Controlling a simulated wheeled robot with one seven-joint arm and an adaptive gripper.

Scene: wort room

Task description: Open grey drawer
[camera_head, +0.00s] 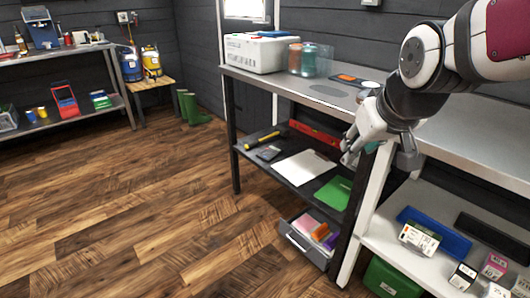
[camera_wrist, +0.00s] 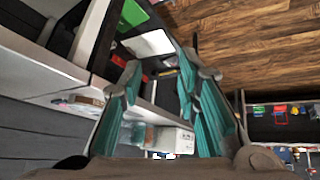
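The grey drawer (camera_head: 303,246) is in the head view, low under the dark shelf of the middle bench. It stands pulled out, with pink, purple and orange items showing inside. My gripper (camera_head: 352,150) is well above and to the right of the drawer, beside the bench's front edge, and apart from the drawer. In the wrist view my gripper (camera_wrist: 160,68) has its teal fingers spread, with nothing held between them. I cannot make out the drawer for sure in the wrist view.
The dark shelf (camera_head: 268,173) carries white paper, a green item (camera_head: 334,193) and a red level (camera_head: 314,133). The bench top holds a white box (camera_head: 260,52). A lower shelf with small boxes stands at right. The wooden floor (camera_head: 140,205) is clear at left.

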